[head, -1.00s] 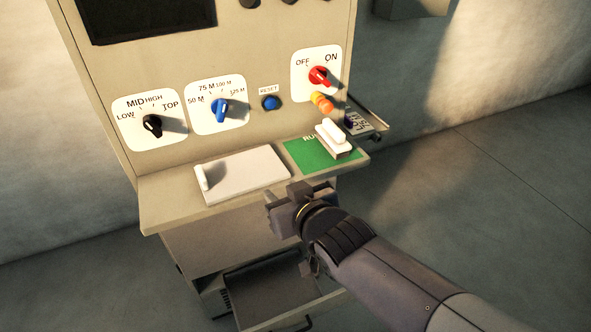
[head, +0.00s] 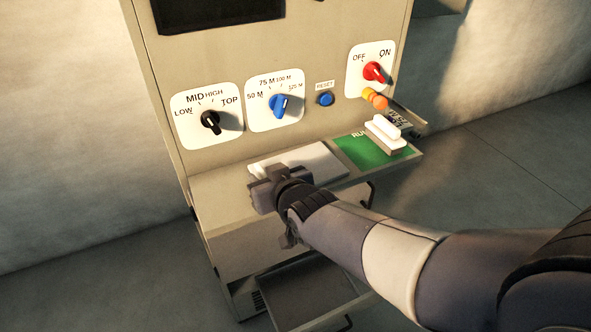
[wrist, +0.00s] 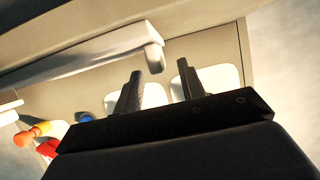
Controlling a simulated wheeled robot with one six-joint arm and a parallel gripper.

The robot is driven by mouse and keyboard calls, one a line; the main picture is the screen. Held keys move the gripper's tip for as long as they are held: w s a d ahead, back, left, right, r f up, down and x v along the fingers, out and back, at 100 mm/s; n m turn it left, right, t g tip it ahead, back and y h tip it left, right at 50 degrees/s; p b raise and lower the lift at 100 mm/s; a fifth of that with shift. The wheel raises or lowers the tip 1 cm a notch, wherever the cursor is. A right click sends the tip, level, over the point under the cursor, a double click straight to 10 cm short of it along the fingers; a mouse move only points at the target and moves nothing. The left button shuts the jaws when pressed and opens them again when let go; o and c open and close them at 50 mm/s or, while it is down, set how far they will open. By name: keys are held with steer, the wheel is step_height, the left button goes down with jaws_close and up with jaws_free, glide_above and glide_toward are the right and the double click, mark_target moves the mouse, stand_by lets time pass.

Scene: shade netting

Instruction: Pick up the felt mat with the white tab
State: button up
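The pale felt mat (head: 322,158) lies flat on the beige shelf below the control panel. My gripper (head: 262,184) is at the mat's left front part in the head view and hides much of it, including most of the tab. In the wrist view the picture is turned over, and the mat (wrist: 80,57) shows as a thin pale strip. Its white tab (wrist: 155,58) stands at the strip's right end, at the gap between the fingertips of my gripper (wrist: 160,68). The fingers are apart with nothing held; whether they touch the tab cannot be told.
A green mat (head: 362,152) with a white-handled block (head: 384,134) on it lies at the shelf's right. The panel behind has a black knob (head: 210,121), a blue knob (head: 279,105), a blue button (head: 326,99) and a red knob (head: 373,71). An open drawer (head: 305,290) is below.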

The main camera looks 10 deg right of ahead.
mark_target(263, 174)
steer(key=shift+x, duration=1.8)
jaws_close()
